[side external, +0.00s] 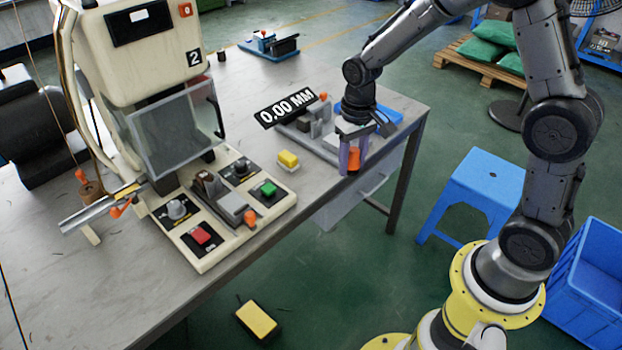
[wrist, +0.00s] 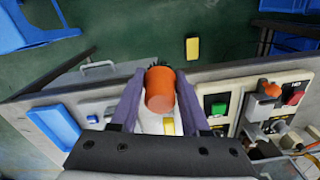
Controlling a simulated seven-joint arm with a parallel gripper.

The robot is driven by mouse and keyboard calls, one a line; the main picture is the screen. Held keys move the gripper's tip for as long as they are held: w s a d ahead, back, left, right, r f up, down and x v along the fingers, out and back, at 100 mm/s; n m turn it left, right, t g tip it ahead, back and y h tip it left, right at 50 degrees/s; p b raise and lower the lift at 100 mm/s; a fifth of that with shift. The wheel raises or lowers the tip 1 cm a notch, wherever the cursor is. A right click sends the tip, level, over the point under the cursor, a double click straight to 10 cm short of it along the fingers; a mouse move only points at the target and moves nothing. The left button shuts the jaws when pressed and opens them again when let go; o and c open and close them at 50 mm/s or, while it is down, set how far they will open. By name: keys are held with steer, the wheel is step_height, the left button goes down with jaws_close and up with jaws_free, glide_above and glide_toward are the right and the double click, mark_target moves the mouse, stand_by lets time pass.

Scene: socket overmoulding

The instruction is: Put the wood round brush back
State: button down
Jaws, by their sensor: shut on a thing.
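The wood round brush (wrist: 160,90) shows in the wrist view as an orange, rounded handle with dark bristles at its far end. My gripper (wrist: 152,82) has its two purple fingers shut on it, one on each side. In the side view the orange of the brush (side external: 353,160) shows between the fingers of my gripper (side external: 352,165), near the right front edge of the table. The fingers point down. I cannot tell whether the brush touches the table. Its lower end is hard to make out in the side view.
A blue tray (side external: 385,116) lies behind my gripper on the table (side external: 330,72). A measuring device with a 0.00 MM display (side external: 287,106) stands to the left. The machine's button panel (side external: 222,238) is further left.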

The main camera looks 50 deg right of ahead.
steer(key=w+f, duration=0.4)
steer(key=w, duration=0.5)
glide_above(311, 182)
steer(key=f, duration=0.2)
steer(key=s+f, duration=0.1)
steer(key=f, duration=0.1)
steer(key=shift+f, duration=0.35)
steer(key=shift+w+f, duration=0.5)
steer(key=shift+f, duration=1.55)
steer(key=shift+f, duration=0.1)
steer(key=shift+c, duration=1.9)
jaws_free()
